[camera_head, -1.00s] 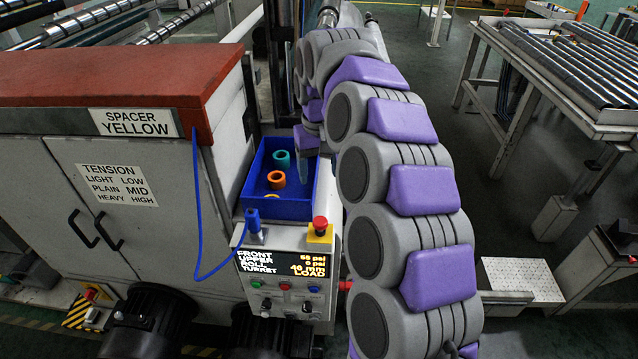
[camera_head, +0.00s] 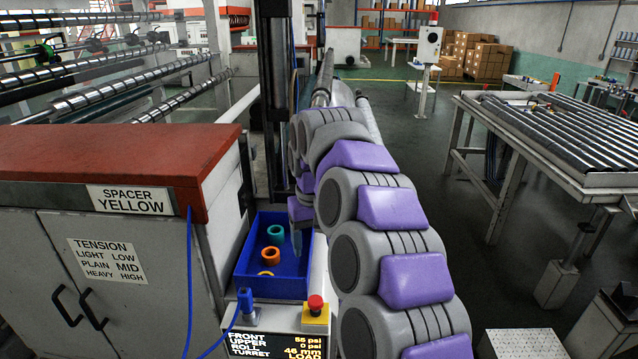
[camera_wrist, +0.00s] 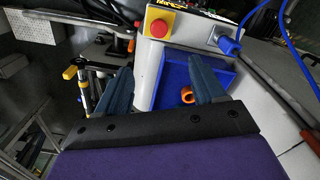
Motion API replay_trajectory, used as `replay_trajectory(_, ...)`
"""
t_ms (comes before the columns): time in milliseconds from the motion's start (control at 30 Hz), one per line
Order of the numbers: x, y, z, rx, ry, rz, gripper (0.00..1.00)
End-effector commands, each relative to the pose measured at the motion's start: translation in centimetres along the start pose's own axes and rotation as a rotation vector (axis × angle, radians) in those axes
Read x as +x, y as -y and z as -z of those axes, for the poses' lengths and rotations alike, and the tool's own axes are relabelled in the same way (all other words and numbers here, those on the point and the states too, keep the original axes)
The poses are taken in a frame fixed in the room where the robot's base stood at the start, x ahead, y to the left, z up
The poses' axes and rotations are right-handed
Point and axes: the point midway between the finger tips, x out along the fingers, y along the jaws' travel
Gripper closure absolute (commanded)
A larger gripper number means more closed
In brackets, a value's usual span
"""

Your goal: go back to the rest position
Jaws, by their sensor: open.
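My arm, grey with purple pads, curves up the middle of the head view, and my gripper (camera_head: 300,225) hangs at its end over the right side of the blue bin. In the wrist view the two blue-grey fingers of my gripper (camera_wrist: 162,88) stand wide apart with nothing between them. The blue bin (camera_head: 275,287) holds a teal ring (camera_head: 275,234) and orange rings (camera_head: 270,256). In the wrist view one orange ring (camera_wrist: 187,95) shows beside the right finger. The far part of the gripper is partly hidden by my arm in the head view.
A control panel (camera_head: 268,343) with a red stop button (camera_head: 315,302) is in front of the bin. A cabinet with a red top (camera_head: 110,160) stands left, and a blue cable (camera_head: 189,270) hangs beside it. A roller table (camera_head: 550,140) is at right, with open floor between.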

Motion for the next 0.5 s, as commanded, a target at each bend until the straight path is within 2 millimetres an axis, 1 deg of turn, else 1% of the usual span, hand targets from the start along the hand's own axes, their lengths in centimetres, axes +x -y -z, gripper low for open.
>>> replay_trajectory(67,-0.4,-0.2,-0.9,-0.001,-0.001,0.006,0.31)
replay_trajectory(167,-0.8,-0.7,-3.0,-0.006,0.009,0.014,0.31)
replay_trajectory(267,-1.3,-1.1,-5.9,-0.008,0.012,0.023,0.31)
replay_trajectory(300,-1.4,-1.3,-7.2,-0.009,0.016,0.024,0.31)
replay_trajectory(367,-1.4,-1.5,-9.2,-0.006,0.024,0.028,0.31)
replay_trajectory(500,-1.2,-1.9,-13.9,0.01,0.035,0.03,0.31)
